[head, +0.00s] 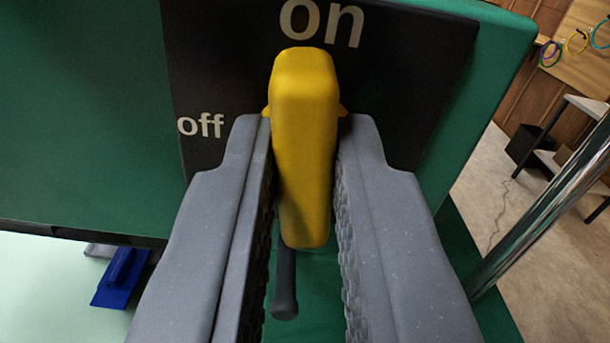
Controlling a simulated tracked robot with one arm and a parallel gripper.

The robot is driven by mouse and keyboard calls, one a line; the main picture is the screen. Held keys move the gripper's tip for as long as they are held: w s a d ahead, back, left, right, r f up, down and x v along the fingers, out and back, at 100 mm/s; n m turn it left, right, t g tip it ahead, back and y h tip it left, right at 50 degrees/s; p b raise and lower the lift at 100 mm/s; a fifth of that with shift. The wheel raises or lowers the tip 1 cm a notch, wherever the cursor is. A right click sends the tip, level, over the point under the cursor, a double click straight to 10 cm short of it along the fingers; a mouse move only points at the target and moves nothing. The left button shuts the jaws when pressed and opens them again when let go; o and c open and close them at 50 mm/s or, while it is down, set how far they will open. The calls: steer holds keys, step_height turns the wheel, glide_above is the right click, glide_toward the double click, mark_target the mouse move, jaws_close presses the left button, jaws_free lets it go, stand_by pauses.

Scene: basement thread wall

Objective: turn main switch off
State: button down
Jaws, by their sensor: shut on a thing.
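The main switch is a yellow handle (305,140) on a black plate (225,65) with white lettering. The handle stands upright in the picture, its top end at the word "on" (321,22). The word "off" (200,125) is to its left. My gripper (304,135) has one grey finger on each side of the handle and is shut on it. The handle hides the plate behind it, and the fingers hide its lower sides in part.
The plate is on a green cabinet (85,110). A dark rod (284,285) hangs below the handle. A metal pole (550,200) slants at the right, with a shelf (560,155) behind it. A blue object (121,275) lies lower left.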

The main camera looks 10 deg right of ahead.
steer(key=n, duration=0.2)
steer(key=shift+r+n+p, duration=0.2)
steer(key=shift+n+p, duration=0.1)
steer(key=shift+p, duration=0.1)
steer(key=n+p, duration=0.2)
steer(key=n, duration=0.3)
steer(key=shift+a, duration=0.2)
steer(key=shift+a+f+n+p, duration=0.15)
steer(key=shift+n+p, duration=0.65)
steer(key=shift+n, duration=0.65)
steer(key=shift+f+n+p, duration=0.15)
steer(key=shift+n+p, duration=0.6)
steer(key=shift+n, duration=0.75)
steer(key=shift+a+f+n+p, duration=0.15)
steer(key=shift+n+p, duration=0.65)
steer(key=shift+n, duration=0.65)
steer(key=shift+d, duration=0.1)
steer(key=shift+f, duration=0.1)
steer(key=c, duration=1.4)
jaws_free()
steer(key=shift+w+f, duration=0.1)
steer(key=shift+c, duration=0.2)
